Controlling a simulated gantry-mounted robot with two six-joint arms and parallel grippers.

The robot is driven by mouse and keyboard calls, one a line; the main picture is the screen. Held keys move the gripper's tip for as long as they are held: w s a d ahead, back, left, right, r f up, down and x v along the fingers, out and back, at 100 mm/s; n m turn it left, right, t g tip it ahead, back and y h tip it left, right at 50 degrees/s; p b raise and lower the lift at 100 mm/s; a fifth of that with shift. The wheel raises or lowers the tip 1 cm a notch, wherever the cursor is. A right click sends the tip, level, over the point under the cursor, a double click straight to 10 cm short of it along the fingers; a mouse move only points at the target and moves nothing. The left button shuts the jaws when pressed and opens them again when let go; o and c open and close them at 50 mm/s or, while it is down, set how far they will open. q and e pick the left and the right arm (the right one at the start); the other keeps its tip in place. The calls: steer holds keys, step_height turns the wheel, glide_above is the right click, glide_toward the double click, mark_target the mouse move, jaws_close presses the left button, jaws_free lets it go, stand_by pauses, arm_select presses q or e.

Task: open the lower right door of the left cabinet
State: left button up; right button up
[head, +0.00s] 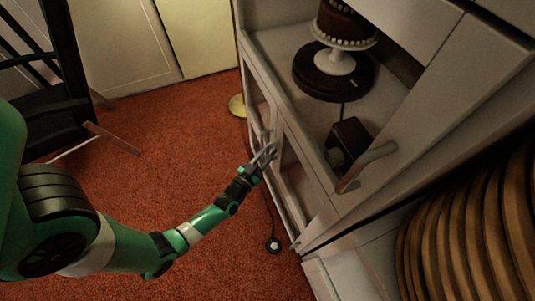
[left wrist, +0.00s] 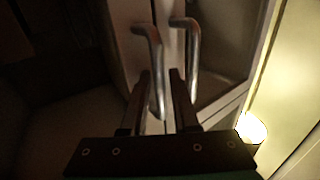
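The left cabinet (head: 345,188) is pale grey, with lower glass doors facing the red floor. The near lower door (head: 300,180), which appears to be the lower right one, looks closed. My left gripper (head: 268,153) is at the lower doors, near where they meet. The left wrist view shows two upright metal bar handles side by side. My gripper's fingers (left wrist: 161,78) are apart, and the left handle (left wrist: 156,88) lies between them. Contact is not clear. The other handle (left wrist: 194,60) is outside the right finger. My right gripper is not in view.
A cake on a white stand (head: 336,62) sits on a dark turntable (head: 322,84) inside the cabinet. A larger handle (head: 368,163) sticks out from an upper door. A black chair (head: 64,75) stands left. Open red carpet (head: 165,130) lies before the doors.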

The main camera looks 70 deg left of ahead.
arm_select(q)
jaws_close()
stand_by(1.4)
